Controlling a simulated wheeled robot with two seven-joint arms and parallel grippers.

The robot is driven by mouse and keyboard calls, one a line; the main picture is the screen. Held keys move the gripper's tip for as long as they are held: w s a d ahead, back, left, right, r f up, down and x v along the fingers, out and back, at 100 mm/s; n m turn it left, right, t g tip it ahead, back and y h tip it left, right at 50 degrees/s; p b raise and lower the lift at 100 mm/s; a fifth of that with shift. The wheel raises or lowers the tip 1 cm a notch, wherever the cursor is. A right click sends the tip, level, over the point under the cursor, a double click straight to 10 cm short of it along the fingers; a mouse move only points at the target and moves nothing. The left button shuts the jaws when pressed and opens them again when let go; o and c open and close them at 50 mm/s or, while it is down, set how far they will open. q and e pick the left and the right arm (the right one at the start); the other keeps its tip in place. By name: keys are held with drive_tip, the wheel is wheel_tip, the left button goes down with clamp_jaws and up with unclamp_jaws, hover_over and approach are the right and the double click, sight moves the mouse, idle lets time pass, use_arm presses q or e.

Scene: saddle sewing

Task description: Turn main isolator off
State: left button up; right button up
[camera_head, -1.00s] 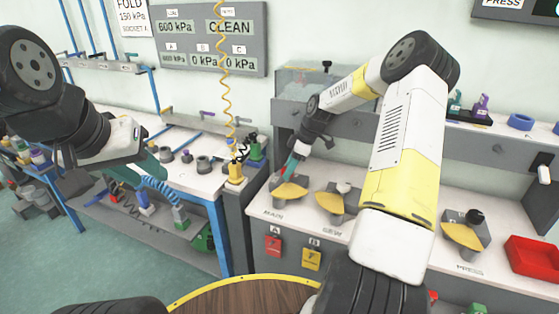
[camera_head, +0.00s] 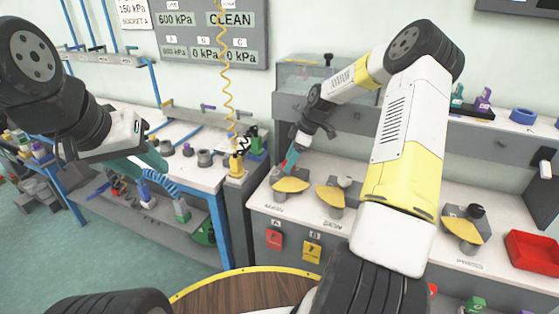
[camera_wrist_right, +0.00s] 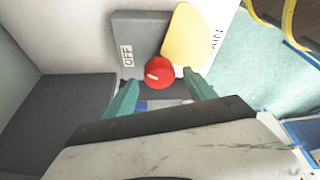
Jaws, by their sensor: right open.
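The main isolator (camera_head: 290,185) is the leftmost unit with a yellow plate on the right-hand bench. In the right wrist view its red round knob (camera_wrist_right: 158,72) has a white mark. The yellow plate (camera_wrist_right: 190,40) and a grey panel with an OFF label (camera_wrist_right: 127,56) are beside it. My right gripper (camera_head: 287,165) is at this isolator. In the wrist view its teal fingers (camera_wrist_right: 161,82) are open, one on each side of the knob; I cannot tell whether they touch it. My left gripper (camera_head: 155,163) is over the left bench, away from the isolator; its jaws are unclear.
A second yellow-plated unit (camera_head: 333,196) stands close to the right of the isolator, and another (camera_head: 462,228) further right by a red tray (camera_head: 533,252). A yellow coiled hose (camera_head: 228,95) hangs left of my right gripper. Parts lie on the left bench (camera_head: 190,180).

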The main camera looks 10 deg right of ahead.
drive_tip(key=r, duration=0.1)
drive_tip(key=s+r, duration=0.1)
drive_tip(key=shift+s+a+r, duration=0.1)
drive_tip(key=shift+a+r, duration=0.05)
drive_tip(key=shift+r, duration=0.15)
drive_tip(key=s+a+r, duration=0.1)
drive_tip(key=s+a, duration=0.3)
drive_tip(key=s, duration=1)
drive_tip(key=shift+a+r, duration=0.15)
drive_tip(key=shift+s, duration=0.1)
drive_tip(key=shift+c, duration=0.4)
